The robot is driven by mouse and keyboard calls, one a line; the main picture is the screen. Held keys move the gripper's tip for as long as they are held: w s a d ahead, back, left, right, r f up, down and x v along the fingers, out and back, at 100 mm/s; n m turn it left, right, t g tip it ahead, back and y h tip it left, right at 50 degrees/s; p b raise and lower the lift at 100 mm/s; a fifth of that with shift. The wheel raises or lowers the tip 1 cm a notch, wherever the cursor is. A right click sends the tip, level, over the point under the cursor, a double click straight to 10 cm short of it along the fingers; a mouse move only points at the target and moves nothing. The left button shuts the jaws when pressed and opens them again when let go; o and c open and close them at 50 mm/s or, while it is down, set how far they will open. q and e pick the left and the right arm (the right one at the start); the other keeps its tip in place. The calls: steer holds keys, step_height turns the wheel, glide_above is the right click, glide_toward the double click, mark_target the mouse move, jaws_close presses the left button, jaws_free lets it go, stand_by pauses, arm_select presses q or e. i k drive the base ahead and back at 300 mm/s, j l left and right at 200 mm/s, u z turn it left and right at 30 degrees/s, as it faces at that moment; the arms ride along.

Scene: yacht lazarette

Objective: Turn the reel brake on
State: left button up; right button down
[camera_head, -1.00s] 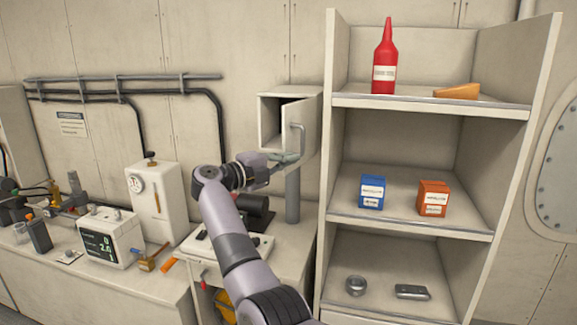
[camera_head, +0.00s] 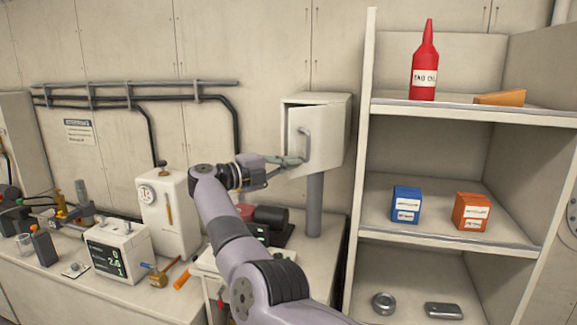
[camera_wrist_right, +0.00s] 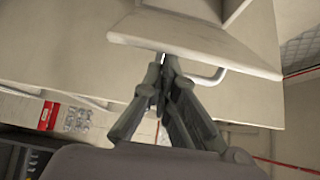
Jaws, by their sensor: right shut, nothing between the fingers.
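I cannot pick out a reel brake for certain in either view. A dark cylindrical unit (camera_head: 270,217) on the counter stands partly behind my right arm. My right gripper (camera_head: 299,162) is shut and empty, in front of a small pale cabinet (camera_head: 341,135) on a grey post. Its tips are by the lower part of the cabinet door (camera_head: 318,140), near its grey handle (camera_head: 305,145). In the right wrist view the closed fingers (camera_wrist_right: 164,75) reach up to a pale panel edge, with the handle (camera_wrist_right: 212,77) beside them; contact is unclear. My left gripper is out of view.
A shelf unit (camera_head: 364,180) stands right, with a red bottle (camera_head: 425,75), a blue box (camera_head: 406,204) and an orange box (camera_head: 472,211). On the left counter are a white display box (camera_head: 118,252), a white dial unit (camera_head: 165,212) and small tools. Pipes run along the wall.

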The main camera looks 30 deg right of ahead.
mark_target(221, 305)
steer(key=i+l, duration=0.15)
steer(key=i, duration=0.15)
steer(key=i+l, duration=0.15)
steer(key=i, duration=0.15)
steer(key=i+j, duration=0.35)
steer(key=j, duration=0.6)
